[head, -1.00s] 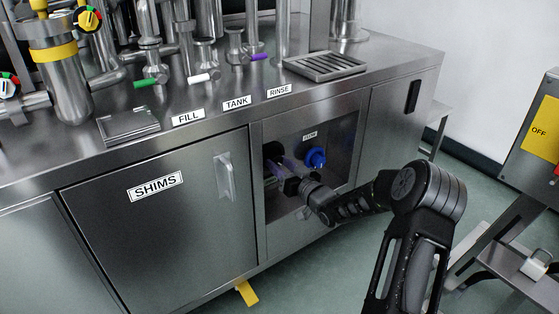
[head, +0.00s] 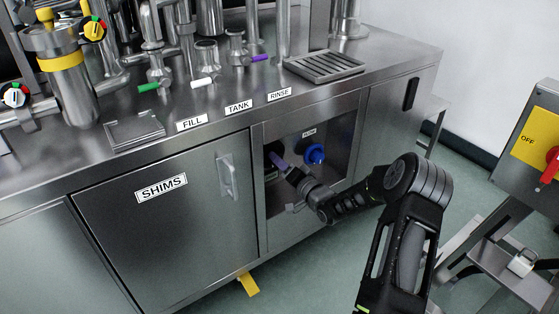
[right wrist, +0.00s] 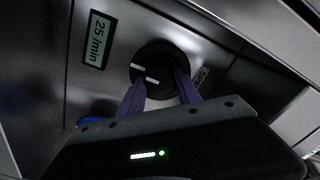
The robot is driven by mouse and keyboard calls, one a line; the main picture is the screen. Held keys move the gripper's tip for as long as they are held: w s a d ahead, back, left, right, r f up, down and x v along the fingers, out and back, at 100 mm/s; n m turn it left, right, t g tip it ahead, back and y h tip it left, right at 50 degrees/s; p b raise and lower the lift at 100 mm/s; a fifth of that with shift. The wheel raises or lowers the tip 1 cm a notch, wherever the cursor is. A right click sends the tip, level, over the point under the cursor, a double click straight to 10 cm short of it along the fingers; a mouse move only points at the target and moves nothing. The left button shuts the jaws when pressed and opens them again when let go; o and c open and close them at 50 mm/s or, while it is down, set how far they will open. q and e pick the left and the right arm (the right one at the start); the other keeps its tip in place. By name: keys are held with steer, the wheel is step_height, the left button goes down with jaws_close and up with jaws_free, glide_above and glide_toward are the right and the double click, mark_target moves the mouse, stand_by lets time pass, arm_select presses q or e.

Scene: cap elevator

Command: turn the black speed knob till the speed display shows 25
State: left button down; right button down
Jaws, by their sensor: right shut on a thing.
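The black speed knob (right wrist: 155,62) is in the right wrist view, round with a white mark on its face. My right gripper (right wrist: 161,84) has its two purple fingers on either side of the knob and is shut on it. The speed display (right wrist: 98,40) beside the knob reads 25 /min. In the head view my right gripper (head: 277,161) reaches into the recessed compartment. The knob is mostly hidden by it there. My left gripper is not in view.
A blue knob (head: 314,154) sits right of my gripper in the same recess (head: 338,125). The SHIMS door (head: 160,225) is to the left. Steel pipes and valves stand on the countertop (head: 225,120). A control box (head: 530,145) stands at the right.

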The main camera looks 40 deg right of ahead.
stand_by(0.4)
steer(key=c, duration=0.8)
jaws_free()
steer(key=shift+c, duration=0.2)
steer(key=s+p, duration=0.2)
steer(key=s, duration=0.5)
steer(key=shift+s, duration=0.4)
steer(key=shift+f, duration=0.1)
